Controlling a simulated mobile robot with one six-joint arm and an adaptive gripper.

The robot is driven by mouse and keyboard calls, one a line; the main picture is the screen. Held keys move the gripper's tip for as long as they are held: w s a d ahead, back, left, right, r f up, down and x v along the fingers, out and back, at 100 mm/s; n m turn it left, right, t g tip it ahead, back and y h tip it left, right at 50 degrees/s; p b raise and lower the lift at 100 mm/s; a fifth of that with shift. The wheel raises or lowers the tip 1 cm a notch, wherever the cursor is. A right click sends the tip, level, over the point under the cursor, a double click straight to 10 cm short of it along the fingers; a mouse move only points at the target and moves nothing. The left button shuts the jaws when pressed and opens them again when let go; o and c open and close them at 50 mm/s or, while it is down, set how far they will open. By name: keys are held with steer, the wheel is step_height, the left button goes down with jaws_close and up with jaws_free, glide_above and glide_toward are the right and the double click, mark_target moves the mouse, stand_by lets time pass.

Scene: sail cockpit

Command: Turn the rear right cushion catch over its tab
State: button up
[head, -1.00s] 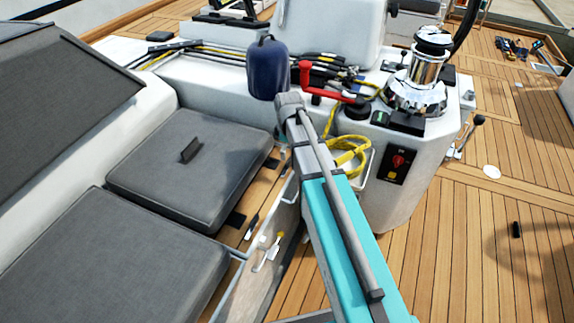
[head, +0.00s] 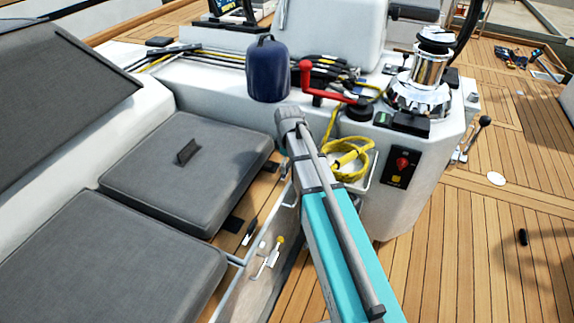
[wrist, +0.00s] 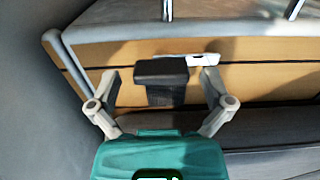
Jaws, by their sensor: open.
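My gripper (wrist: 161,80) is open in the wrist view, one finger on each side of a black catch (wrist: 161,71). A ribbed dark part (wrist: 165,95) shows just below the catch, perhaps the tab. Neither finger clearly touches the catch. In the head view my arm hides most of the gripper, beside the right edge of the far grey cushion (head: 150,190). Which catch is between the fingers cannot be told from the head view.
A near grey cushion (head: 110,265) lies in front. A white-walled console (head: 410,150) carries a chrome winch (head: 428,70), a red handle (head: 330,97) and a yellow rope (head: 348,160). A white fitting (wrist: 200,59) sits behind the catch. Open teak deck (head: 480,260) lies to the right.

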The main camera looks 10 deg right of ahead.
steer(key=c, duration=1.1)
steer(key=shift+a, duration=0.15)
